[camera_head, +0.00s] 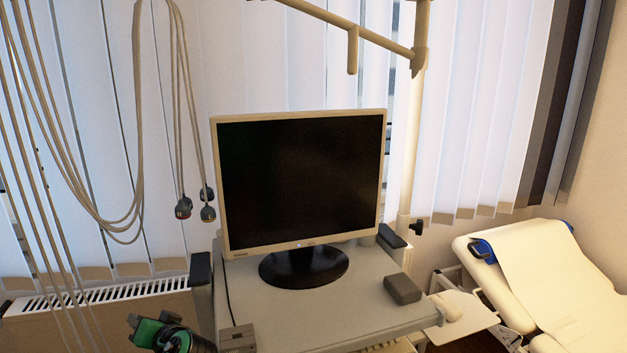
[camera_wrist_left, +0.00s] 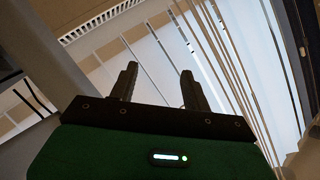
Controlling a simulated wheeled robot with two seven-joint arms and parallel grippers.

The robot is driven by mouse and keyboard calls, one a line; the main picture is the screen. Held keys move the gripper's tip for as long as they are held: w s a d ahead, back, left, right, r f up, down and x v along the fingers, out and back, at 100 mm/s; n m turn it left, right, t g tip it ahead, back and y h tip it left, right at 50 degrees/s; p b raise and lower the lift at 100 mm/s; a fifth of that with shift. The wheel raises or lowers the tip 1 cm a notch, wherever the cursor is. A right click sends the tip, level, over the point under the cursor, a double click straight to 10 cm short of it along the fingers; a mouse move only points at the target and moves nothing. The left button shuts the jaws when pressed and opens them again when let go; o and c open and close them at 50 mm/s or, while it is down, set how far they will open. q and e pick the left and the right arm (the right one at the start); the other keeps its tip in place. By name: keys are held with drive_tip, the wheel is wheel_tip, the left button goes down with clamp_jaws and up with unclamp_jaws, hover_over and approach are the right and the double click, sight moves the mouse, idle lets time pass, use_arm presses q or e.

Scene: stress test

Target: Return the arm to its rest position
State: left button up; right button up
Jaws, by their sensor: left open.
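My left gripper (camera_wrist_left: 158,78) shows in the left wrist view with its two dark fingers apart and nothing between them. Its green body fills the bottom of that view. In the head view, a green and black part of my left arm shows at the bottom left edge, beside the cart. The fingertips cannot be made out there. My right arm and gripper are in neither view.
A cart (camera_head: 380,315) bears a monitor (camera_head: 303,180), a dark grey box (camera_head: 402,289) and a small grey box (camera_head: 237,339). Cables (camera_head: 139,120) hang at the left before a radiator (camera_head: 100,292). A pole (camera_head: 413,140) stands behind. An examination couch (camera_head: 560,275) is at the right.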

use_arm(q)
drive_tip(key=s+d+f+m+g+h, duration=0.1)
drive_tip(key=s+d+f+h, duration=0.25)
drive_tip(key=s+f, duration=0.55)
drive_tip(key=s+d+f+m+g+h, duration=0.1)
drive_tip(key=s+d+f+g+h, duration=0.4)
drive_tip(key=s, duration=0.7)
drive_tip(key=s+d+f+m+h, duration=0.1)
drive_tip(key=s+d+f+h, duration=0.4)
drive_tip(key=s, duration=0.8)
wheel_tip(320, 180, down, 32)
drive_tip(key=a+g+y, duration=0.1)
drive_tip(key=y, duration=0.1)
drive_tip(key=s+a+f, duration=0.1)
drive_tip(key=s+f, duration=0.8)
drive_tip(key=f, duration=0.1)
drive_tip(key=s+a+f+g+b, duration=0.1)
drive_tip(key=s+a+f, duration=0.1)
drive_tip(key=s+f, duration=0.8)
drive_tip(key=shift+s+a+m, duration=0.25)
drive_tip(key=shift+a+m, duration=0.05)
